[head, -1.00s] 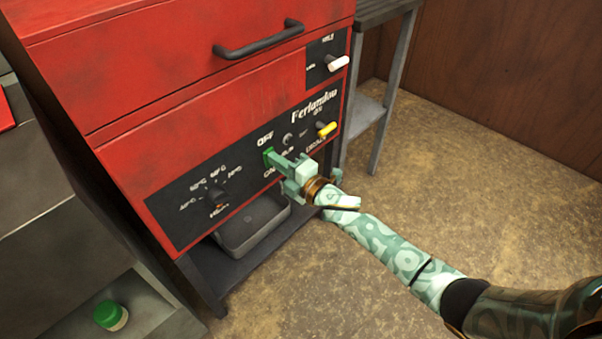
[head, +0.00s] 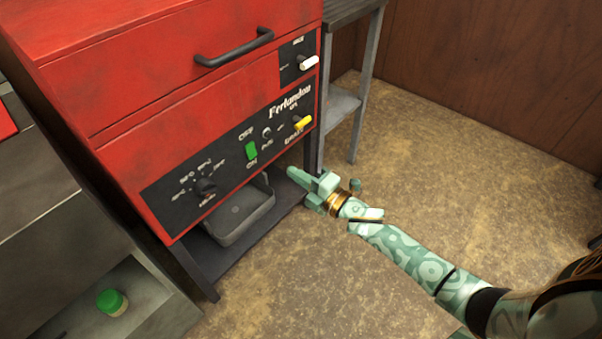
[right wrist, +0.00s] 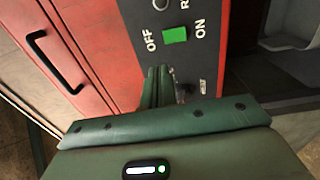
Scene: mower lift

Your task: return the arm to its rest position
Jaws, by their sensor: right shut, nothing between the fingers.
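My right gripper (head: 296,178) is shut and empty in the head view. It is in front of the red fryer-like machine (head: 190,110), below and to the right of its green ON/OFF switch (head: 251,151), and apart from it. In the right wrist view the shut fingers (right wrist: 157,85) point toward the black panel, with the green switch (right wrist: 175,35) beyond their tips. My right arm (head: 405,255) comes in from the lower right. My left gripper is not in view.
The panel has a dial (head: 206,188), a yellow lever (head: 303,123) and a white lever (head: 309,62). A grey tray (head: 236,236) sits under the machine. A metal stand (head: 344,103) is to the right. Open floor lies around my right arm.

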